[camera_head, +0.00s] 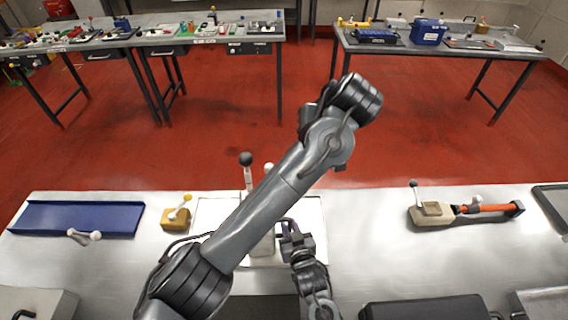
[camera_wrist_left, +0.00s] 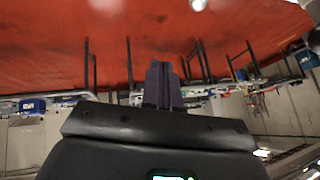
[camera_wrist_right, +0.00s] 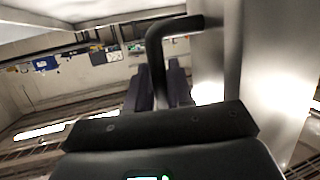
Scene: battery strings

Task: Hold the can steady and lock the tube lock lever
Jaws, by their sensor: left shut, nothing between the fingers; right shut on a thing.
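A pale can-like body (camera_head: 264,246) stands on a white tray (camera_head: 312,214) at the middle of the bench, mostly hidden behind my left arm. A lever with a black ball knob (camera_head: 246,159) rises upright above it, with a white knob (camera_head: 268,167) beside it; their bases are hidden. My right gripper (camera_head: 290,236) is at the can's right side, shut on a black bent handle. This handle (camera_wrist_right: 156,57) shows between the fingers in the right wrist view. In the left wrist view my left gripper (camera_wrist_left: 163,85) is shut and empty, with floor and distant tables behind it.
A blue tray (camera_head: 80,216) and a yellow block with a lever (camera_head: 176,218) lie to the left. A beige block with a black-knobbed lever (camera_head: 432,212) and orange tube (camera_head: 490,209) lies to the right. The bench between the white tray and beige block is clear.

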